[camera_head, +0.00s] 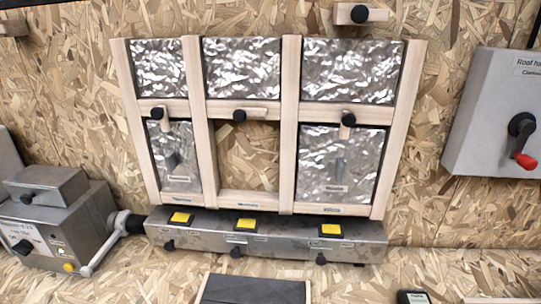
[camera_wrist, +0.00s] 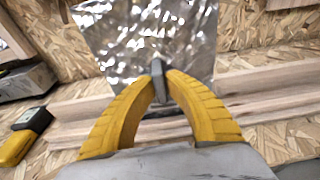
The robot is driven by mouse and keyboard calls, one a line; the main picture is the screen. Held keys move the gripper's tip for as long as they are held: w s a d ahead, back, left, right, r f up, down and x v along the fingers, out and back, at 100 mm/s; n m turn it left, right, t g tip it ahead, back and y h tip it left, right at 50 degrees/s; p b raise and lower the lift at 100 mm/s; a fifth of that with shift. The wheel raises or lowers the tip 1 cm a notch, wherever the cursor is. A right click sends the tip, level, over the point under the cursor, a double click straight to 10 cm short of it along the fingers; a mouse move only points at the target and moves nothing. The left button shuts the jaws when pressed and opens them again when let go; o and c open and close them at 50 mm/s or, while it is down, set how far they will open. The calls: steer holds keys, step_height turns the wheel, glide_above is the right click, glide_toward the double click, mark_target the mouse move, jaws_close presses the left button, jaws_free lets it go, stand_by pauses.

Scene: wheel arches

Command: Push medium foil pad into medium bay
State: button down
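In the head view, the wooden frame (camera_head: 290,130) has foil in its three top openings. The bottom middle bay (camera_head: 247,160) is empty and shows bare chipboard; its label is too small to read surely. Foil pads with grey tabs fill the bottom left bay (camera_head: 172,150) and bottom right bay (camera_head: 340,160). In the wrist view, my gripper (camera_wrist: 161,80) has its yellow fingers closed on the grey tab of a crinkled foil pad (camera_wrist: 120,40). Wooden rails show beside and below this pad. My gripper is not visible in the head view.
A metal box (camera_head: 270,238) with several yellow switches runs below the frame. Wooden turn-buttons with black knobs (camera_head: 239,116) sit on the crossbar. A grey box with a red-tipped lever (camera_head: 500,120) is at right, and a metal unit (camera_head: 60,225) at left.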

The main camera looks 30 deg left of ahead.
steer(key=shift+r+p, duration=1.5)
steer(key=shift+r, duration=1.05)
steer(key=r+p+v, duration=0.1)
steer(key=v, duration=0.6)
steer(key=shift+r, duration=0.3)
steer(key=shift+s, duration=0.1)
